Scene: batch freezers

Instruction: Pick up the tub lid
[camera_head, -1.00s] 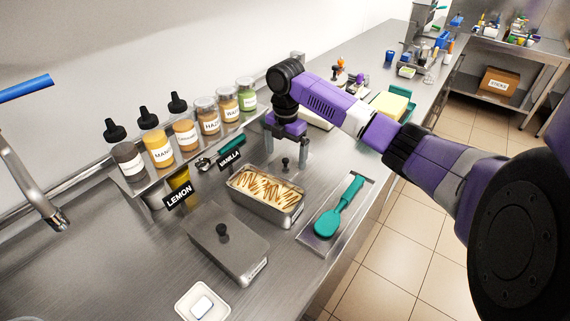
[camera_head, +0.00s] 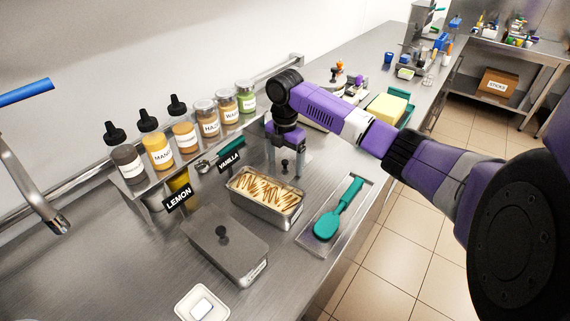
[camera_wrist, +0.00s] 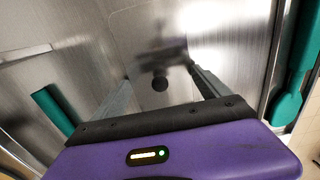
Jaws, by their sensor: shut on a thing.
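The tub lid (camera_head: 285,166) is grey metal with a black knob and lies behind the open tub. Its knob (camera_wrist: 160,85) shows between my fingers in the wrist view. My gripper (camera_head: 285,173) points down over the lid, one finger on each side, and is shut on it; the exact contact is hard to see. The fingers also show in the wrist view (camera_wrist: 159,72). The open metal tub (camera_head: 266,205) holds cream ice cream with brown streaks, just in front of the lid. A second tub (camera_head: 246,262) at the front left wears its own knobbed lid.
A teal spatula (camera_head: 338,210) lies in a metal tray (camera_head: 309,238) at right. Squeeze bottles and jars (camera_head: 160,153) line a shelf behind LEMON (camera_head: 179,198) and VANILLA (camera_head: 229,162) signs. A small white dish (camera_head: 183,309) is at the front. Bare counter lies left.

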